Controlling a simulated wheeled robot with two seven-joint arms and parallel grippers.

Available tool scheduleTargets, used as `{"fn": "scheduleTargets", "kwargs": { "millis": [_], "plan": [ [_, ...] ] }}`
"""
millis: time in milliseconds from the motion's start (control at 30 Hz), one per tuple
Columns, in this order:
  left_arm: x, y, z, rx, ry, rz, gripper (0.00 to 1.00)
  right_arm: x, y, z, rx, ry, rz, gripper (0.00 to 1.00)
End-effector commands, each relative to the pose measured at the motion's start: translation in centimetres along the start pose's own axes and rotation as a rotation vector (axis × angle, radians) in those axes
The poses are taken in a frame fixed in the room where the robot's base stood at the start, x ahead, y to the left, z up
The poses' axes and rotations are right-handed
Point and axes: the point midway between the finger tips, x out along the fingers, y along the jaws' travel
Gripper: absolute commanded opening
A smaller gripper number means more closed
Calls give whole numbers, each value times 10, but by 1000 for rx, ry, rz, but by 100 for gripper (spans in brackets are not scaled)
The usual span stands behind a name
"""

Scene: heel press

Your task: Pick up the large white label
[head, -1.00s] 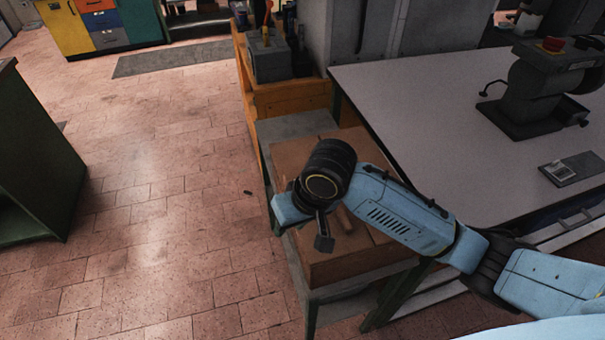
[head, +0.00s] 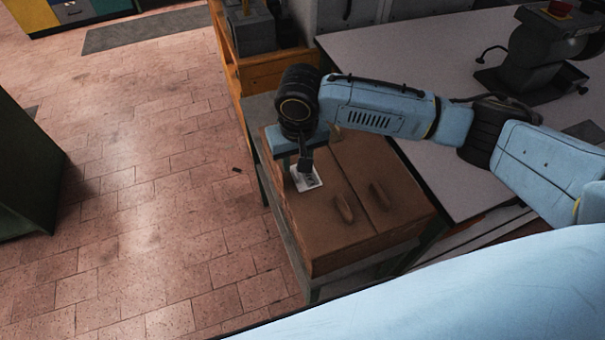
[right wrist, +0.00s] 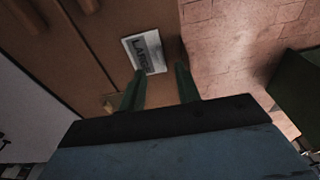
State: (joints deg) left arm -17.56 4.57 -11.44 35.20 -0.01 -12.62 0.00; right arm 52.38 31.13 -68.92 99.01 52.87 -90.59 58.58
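The large white label (head: 307,178) lies on the top of a brown box (head: 345,235), near its left edge. In the right wrist view the label (right wrist: 145,52) shows dark print that reads like "LARGE". My right gripper (head: 297,165) is above the box at the label, its fingers pointing down. In the right wrist view its two dark green fingers (right wrist: 160,78) are apart with nothing between them, and the label lies just beyond the fingertips, mostly toward the left finger. I cannot tell whether a finger touches it. My left gripper is not in view.
A grey-topped table (head: 440,140) with a dark machine (head: 535,60) is to the right. An orange wooden crate (head: 265,72) stands behind. The tiled floor (head: 150,210) to the left is mostly clear.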

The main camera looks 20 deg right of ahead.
Motion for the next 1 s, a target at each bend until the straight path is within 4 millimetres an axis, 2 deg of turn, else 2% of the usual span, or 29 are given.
{"fn": "scheduleTargets", "kwargs": {
  "millis": [167,400,500,767,1000],
  "plan": [
    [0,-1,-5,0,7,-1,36,12,0,0,0,-1,2,33],
    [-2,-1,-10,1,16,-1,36,48,0,-3,-1,-1,1,33],
    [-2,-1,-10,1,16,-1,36,56,0,-3,-2,-1,1,33],
    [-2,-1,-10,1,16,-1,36,58,0,-3,-2,1,0,33],
    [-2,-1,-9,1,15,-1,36,58,0,-3,-2,1,0,1]
  ]
}}
